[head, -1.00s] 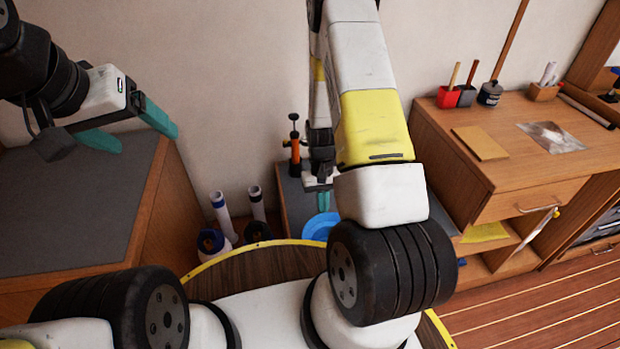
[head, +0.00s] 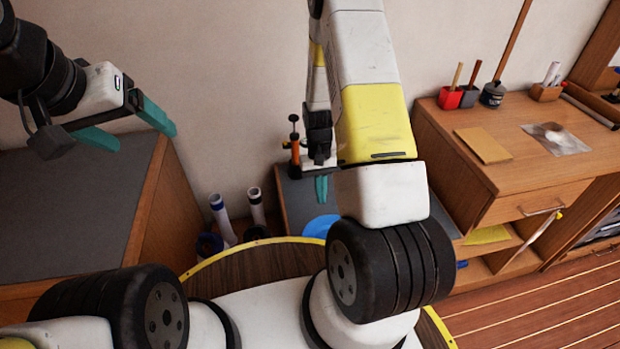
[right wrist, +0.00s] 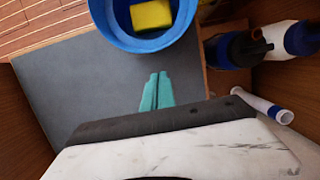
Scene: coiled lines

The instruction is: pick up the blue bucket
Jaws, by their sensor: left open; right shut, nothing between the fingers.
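The blue bucket (head: 319,227) shows only partly in the head view, behind my right arm. In the right wrist view its round blue rim (right wrist: 145,46) is at the top, with a yellow block inside. My right gripper (head: 321,188) points down near the bucket. In the right wrist view its teal fingers (right wrist: 157,80) are together and empty, their tips just short of the rim in the picture and apart from the bucket. My left gripper (head: 143,138) is open and empty above the grey-topped cabinet at the left.
The bucket is on a grey surface (right wrist: 60,85) with free room beside it. White tubes (head: 224,217) stand to its left; an orange-and-black pump-like object (head: 296,145) is behind. Dark-and-blue containers (right wrist: 240,48) are at the right in the wrist view. A wooden desk (head: 450,150) stands right.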

